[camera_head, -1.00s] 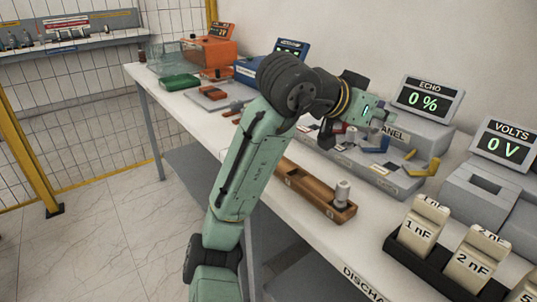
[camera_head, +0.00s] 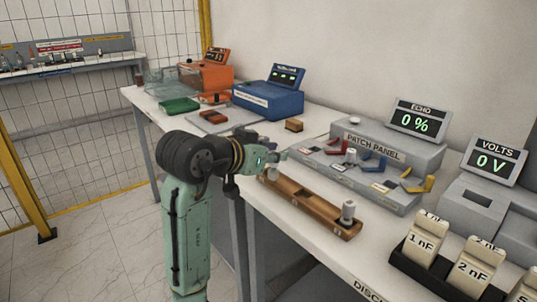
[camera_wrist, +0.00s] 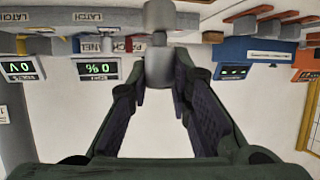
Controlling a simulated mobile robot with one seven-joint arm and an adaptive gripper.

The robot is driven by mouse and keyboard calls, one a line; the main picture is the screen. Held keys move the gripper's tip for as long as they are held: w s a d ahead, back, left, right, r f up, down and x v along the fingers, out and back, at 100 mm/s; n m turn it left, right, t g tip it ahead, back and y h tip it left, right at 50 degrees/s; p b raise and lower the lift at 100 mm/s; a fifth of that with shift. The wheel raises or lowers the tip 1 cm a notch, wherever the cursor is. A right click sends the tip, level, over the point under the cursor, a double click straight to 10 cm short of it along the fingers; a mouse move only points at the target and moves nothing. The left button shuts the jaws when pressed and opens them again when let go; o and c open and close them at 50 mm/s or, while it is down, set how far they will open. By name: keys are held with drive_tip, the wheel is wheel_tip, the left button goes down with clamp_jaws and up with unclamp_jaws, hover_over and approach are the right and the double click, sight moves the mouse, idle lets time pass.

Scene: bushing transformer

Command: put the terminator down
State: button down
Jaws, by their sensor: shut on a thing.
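The terminator is a grey cylinder with a narrower section, held between my fingertips in the wrist view (camera_wrist: 158,66). In the head view my gripper (camera_head: 277,159) is at the left end of a long brown wooden rack (camera_head: 310,205). A small grey cylinder (camera_head: 272,174) shows just below the fingers there, apparently the held terminator. Whether it touches the rack is hard to tell. My gripper is shut on it. A similar grey cylinder (camera_head: 348,211) stands upright at the rack's right end.
The patch panel (camera_head: 375,150) lies behind the rack, with coloured pieces and a pale cylinder (camera_head: 351,156) on its front. A small brown block (camera_head: 294,125) and a blue box (camera_head: 268,98) stand farther back. Capacitor blocks (camera_head: 426,238) stand at right.

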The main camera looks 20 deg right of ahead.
drive_tip(key=w, duration=0.2)
drive_tip(key=w+d+p, duration=0.1)
drive_tip(key=w, duration=0.3)
drive_tip(key=shift+w+d+f, duration=0.25)
drive_tip(key=shift+w+f, duration=0.1)
drive_tip(key=shift+f+p, duration=0.6)
drive_tip(key=shift+f, duration=1.05)
drive_tip(key=shift+f, duration=0.1)
drive_tip(key=shift+f, duration=0.15)
drive_tip(key=c, duration=1.5)
unclamp_jaws()
drive_tip(key=shift+o, duration=0.2)
